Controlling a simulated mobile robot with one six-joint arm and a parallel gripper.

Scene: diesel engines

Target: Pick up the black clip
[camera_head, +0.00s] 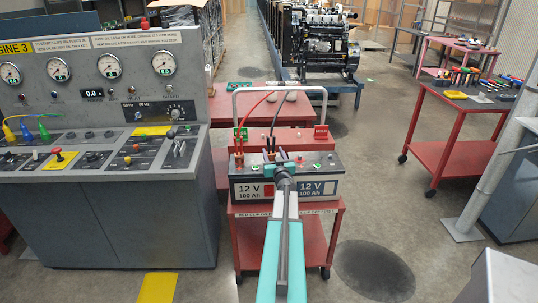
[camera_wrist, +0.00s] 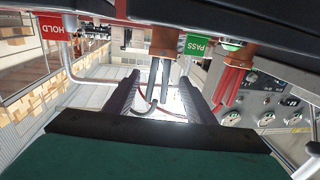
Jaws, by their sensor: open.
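The black clip (camera_head: 270,145) stands upright at the back of the battery (camera_head: 325,170), just behind my gripper (camera_head: 283,174) in the head view. In the wrist view, the black clip (camera_wrist: 165,76) shows two dark handles below a copper-brown part. My gripper (camera_wrist: 160,80) is open, with one dark finger on each side of the handles. I see gaps between fingers and handles in that view, but cannot tell the depth. My arm partly hides the battery in the head view.
A red clip (camera_head: 238,146) with a red cable stands left of the black clip. A grey frame (camera_head: 279,89) arches behind the battery. A red HOLD sign (camera_head: 321,132) and a green PASS sign (camera_wrist: 197,45) are close by. The control console (camera_head: 110,210) stands left.

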